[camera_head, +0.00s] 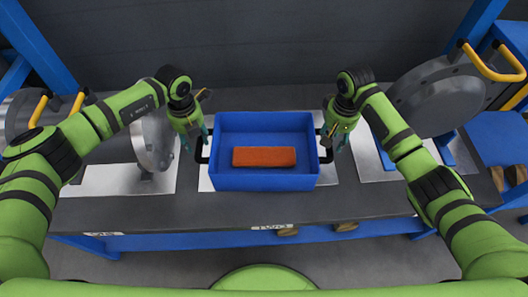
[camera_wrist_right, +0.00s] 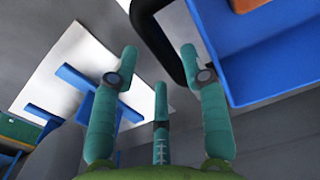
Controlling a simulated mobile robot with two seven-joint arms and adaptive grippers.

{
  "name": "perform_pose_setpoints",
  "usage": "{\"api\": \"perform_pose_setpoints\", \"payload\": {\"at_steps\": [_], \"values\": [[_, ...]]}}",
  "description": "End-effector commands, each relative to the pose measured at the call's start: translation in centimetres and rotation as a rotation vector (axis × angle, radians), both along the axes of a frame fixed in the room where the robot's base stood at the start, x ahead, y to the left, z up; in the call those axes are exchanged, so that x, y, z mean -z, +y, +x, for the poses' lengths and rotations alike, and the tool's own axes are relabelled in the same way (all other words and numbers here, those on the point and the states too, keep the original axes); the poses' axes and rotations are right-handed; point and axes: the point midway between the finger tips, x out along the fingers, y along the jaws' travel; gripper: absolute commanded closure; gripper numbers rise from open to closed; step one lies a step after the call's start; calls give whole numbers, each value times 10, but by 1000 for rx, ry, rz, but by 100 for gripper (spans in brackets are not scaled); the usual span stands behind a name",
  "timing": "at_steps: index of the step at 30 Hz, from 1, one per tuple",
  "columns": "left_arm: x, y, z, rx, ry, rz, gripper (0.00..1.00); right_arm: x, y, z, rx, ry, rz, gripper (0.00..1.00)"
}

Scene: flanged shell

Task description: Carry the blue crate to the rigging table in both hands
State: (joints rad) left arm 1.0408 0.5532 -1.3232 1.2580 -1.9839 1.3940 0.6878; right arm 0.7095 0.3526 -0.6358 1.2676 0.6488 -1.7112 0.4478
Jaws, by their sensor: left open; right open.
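The blue crate (camera_head: 230,182) sits on the dark bench, with a black handle at each end and an orange-red block (camera_head: 264,157) lying inside. My left gripper (camera_head: 196,145) is open beside the crate's left handle (camera_head: 203,150). My right gripper (camera_head: 331,143) is open beside the right handle (camera_head: 327,146). In the right wrist view, the black handle (camera_wrist_right: 160,40) passes between the fingers of my right gripper (camera_wrist_right: 156,60), with the crate (camera_wrist_right: 262,60) at upper right. I cannot tell whether either gripper touches its handle. The rigging table cannot be identified for certain.
The dark bench (camera_head: 380,205) has pale plates (camera_head: 120,180) on top. A grey disc (camera_head: 152,145) stands left of the crate. A larger grey flanged part (camera_head: 438,97) with yellow handles stands at right. Blue posts (camera_head: 35,38) rise behind.

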Motion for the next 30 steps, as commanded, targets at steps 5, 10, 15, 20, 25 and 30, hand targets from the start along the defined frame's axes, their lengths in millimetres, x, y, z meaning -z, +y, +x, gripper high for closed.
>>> {"api": "perform_pose_setpoints", "payload": {"at_steps": [5,10,15,20,25,30], "values": [[26,-1,-1,0,2,0,55,25,0,0,-1,2,-1,55],[39,0,0,0,0,0,55,38,1,0,-1,0,0,55],[41,0,0,1,0,0,55,41,0,0,-2,-1,-1,55],[41,0,0,1,0,0,59,41,0,0,-2,-1,0,59],[41,0,0,1,0,0,100,40,0,0,-2,-1,0,100],[41,0,0,1,0,0,100,40,0,0,-2,-1,0,100]]}}
